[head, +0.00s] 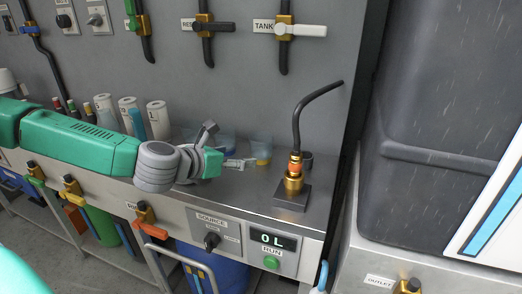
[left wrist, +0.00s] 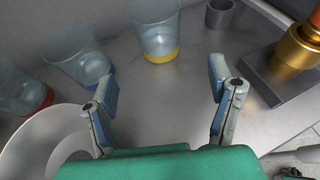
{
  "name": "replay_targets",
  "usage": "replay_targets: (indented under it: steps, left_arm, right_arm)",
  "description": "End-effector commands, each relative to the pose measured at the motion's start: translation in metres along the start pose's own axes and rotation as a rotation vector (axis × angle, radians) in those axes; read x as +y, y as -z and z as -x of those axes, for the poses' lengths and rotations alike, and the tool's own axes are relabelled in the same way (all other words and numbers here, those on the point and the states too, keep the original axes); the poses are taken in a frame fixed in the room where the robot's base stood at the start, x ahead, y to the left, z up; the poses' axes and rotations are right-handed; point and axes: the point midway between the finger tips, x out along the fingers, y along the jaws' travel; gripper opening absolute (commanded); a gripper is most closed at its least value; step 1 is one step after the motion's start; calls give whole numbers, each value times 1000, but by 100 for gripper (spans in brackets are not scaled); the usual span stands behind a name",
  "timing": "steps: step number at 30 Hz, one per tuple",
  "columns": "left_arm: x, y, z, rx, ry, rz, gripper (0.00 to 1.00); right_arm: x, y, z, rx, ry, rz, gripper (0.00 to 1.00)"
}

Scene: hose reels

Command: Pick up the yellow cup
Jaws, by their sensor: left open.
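The yellow cup is a clear cup with a yellow base band. It stands upright on the metal counter, at the top centre of the left wrist view (left wrist: 157,35) and just right of my left gripper in the head view (head: 261,150). My left gripper (left wrist: 163,84) is open and empty, its two fingers spread apart. The cup stands ahead of the fingers, apart from them, and roughly between their lines. In the head view the left gripper (head: 230,148) reaches over the counter from the left and partly hides the things behind it. My right gripper is not in view.
A clear cup with a blue base (left wrist: 82,58) and one with a red base (left wrist: 22,92) stand left of the yellow cup. A small grey cup (left wrist: 219,14) and a brass fitting on a dark block (head: 292,188) stand to the right. A grey panel rises behind.

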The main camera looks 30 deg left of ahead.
Motion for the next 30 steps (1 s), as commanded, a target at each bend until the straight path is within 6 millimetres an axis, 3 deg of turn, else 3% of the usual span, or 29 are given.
replay_targets:
  steps: [9, 17, 25, 30]
  left_arm:
    - [5, 6, -60, 2, 1, 1, 76]
    - [3, 2, -79, 0, 2, 2, 76]
    - [-1, -4, -116, 1, 1, -1, 76]
    - [1, -4, -127, 1, 3, 5, 76]
  right_arm:
    - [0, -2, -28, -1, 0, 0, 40]
    - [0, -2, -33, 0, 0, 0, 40]
    - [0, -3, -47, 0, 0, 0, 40]
    - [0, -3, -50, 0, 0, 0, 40]
